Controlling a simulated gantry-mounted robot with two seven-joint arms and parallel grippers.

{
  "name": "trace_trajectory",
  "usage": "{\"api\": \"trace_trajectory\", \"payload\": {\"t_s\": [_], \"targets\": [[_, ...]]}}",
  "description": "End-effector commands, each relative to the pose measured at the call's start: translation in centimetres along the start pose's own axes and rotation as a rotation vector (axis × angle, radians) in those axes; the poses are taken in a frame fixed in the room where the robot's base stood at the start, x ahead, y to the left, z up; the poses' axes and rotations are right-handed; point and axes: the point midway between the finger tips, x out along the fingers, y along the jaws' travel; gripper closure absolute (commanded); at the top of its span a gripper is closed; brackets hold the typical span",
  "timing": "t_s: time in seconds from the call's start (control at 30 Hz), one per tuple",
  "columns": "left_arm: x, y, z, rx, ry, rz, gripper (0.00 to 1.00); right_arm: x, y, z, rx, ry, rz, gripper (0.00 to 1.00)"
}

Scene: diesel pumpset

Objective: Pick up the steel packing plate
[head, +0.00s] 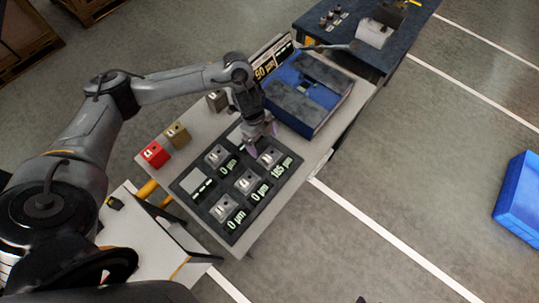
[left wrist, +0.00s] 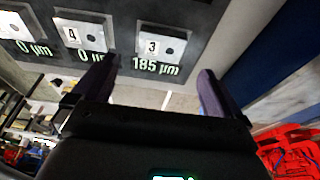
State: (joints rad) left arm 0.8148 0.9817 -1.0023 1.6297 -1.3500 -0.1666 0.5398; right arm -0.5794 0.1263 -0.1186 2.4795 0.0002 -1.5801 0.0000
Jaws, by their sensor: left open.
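My left gripper (head: 262,142) is open and empty, over the dark board's far right corner. In the left wrist view its two purple fingers (left wrist: 155,90) are spread apart, with the pad marked 3 (left wrist: 162,45) and its 185 µm readout just beyond them. The dark board (head: 232,222) carries several square metal pads with green readouts; the others legible read 0 µm. A small grey block (head: 217,100) stands in line with a tan block (head: 177,135) and a red block (head: 155,153). I cannot tell which piece is the steel packing plate. My right gripper is not in view.
A blue case (head: 300,115) stands on the bench just beyond the gripper. A darker bench (head: 375,55) with small parts joins at the back. A white table (head: 140,235) is at the front left. A blue bin (head: 518,200) stands on the open floor at right.

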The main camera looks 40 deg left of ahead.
Motion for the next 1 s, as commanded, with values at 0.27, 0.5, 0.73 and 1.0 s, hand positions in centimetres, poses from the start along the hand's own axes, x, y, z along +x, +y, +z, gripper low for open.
{"api": "trace_trajectory", "payload": {"t_s": [0.27,0.5,0.73,1.0], "targets": [[2.3,0.0,-0.1,0.0,0.0,0.0,0.0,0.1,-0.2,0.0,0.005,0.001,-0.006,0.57],[4.6,-0.1,-0.2,0.001,0.001,0.002,0.0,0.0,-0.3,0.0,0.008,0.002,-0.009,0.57],[7.1,-0.1,-0.2,0.0,0.001,0.001,0.0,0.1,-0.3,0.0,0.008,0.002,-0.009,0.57],[7.6,-0.2,-0.2,0.0,0.0,0.0,0.0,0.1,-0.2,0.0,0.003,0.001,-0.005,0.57]]}}
